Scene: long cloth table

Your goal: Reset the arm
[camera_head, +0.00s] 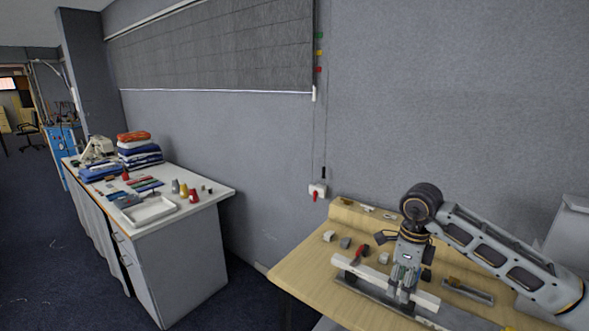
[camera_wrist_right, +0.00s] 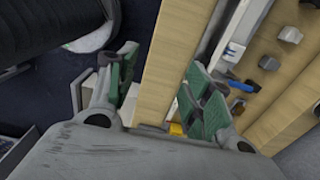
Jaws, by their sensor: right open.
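My right gripper (camera_head: 404,278) comes in from the right and points down over the wooden table (camera_head: 300,268). It overlaps a long white bar (camera_head: 357,268) in the head view; I cannot tell whether they touch. In the right wrist view the same gripper (camera_wrist_right: 160,88) has its green-padded fingers spread apart. No held object shows between them; the wooden table edge and dark floor show behind. My left gripper is in neither view.
Small grey blocks (camera_head: 329,236) and a red-handled tool (camera_head: 361,251) lie near the bar. A shallow tray (camera_head: 468,291) is at the right. A white cabinet (camera_head: 190,259) with folded cloths (camera_head: 139,152) stands at the left. Dark floor lies between.

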